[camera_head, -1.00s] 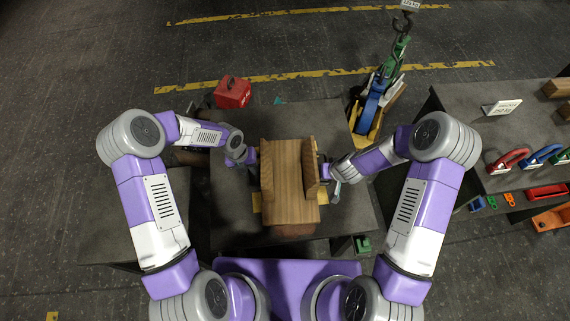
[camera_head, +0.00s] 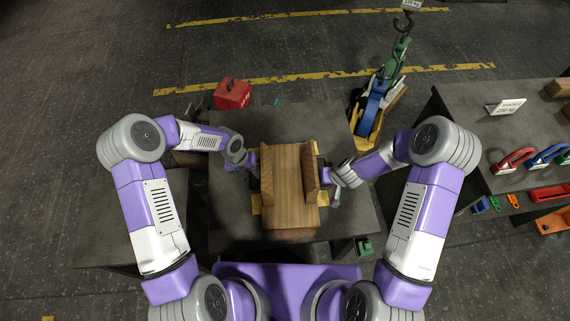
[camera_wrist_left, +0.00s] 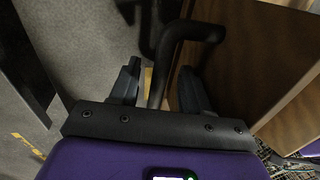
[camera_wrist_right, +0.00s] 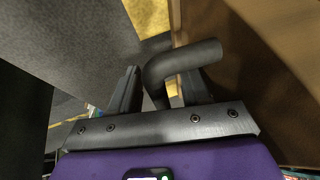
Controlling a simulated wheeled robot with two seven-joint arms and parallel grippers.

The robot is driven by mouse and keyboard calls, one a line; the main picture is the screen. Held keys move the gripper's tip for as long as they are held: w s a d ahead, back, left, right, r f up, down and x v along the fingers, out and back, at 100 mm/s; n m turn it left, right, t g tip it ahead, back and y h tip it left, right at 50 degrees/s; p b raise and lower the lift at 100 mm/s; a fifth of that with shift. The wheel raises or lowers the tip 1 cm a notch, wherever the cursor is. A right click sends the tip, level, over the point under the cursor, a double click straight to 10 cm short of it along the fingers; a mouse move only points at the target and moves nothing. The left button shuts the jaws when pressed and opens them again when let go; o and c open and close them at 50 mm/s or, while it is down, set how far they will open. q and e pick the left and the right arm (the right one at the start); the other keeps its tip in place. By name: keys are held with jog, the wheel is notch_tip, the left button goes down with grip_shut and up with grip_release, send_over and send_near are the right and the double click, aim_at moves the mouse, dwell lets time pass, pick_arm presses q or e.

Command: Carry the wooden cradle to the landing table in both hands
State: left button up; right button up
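The wooden cradle (camera_head: 289,190), a brown trough with raised sides, is over the dark table (camera_head: 345,120) in front of me. My left gripper (camera_head: 252,165) is at its left side. In the left wrist view its fingers (camera_wrist_left: 158,88) are apart, with the dark bent handle (camera_wrist_left: 185,32) between them and gaps showing. My right gripper (camera_head: 326,172) is at the cradle's right side. In the right wrist view its fingers (camera_wrist_right: 160,88) stand apart around the other handle (camera_wrist_right: 190,58), with a gap beside it. I cannot tell which table is the landing table.
A red box (camera_head: 232,94) is behind the table. A blue and green hoist-like thing (camera_head: 375,95) stands at the back right. The right table (camera_head: 470,120) holds a sign (camera_head: 506,107) and coloured shackles (camera_head: 512,160). A dark surface (camera_head: 130,215) lies under my left arm.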

pick_arm(q)
notch_tip(320, 180, up, 12)
jog(key=a, duration=0.2)
pick_arm(e)
jog(key=v, duration=1.2)
pick_arm(q)
jog(key=shift+s+a+f, duration=0.1)
jog(key=shift+f, duration=0.05)
dwell(0.4)
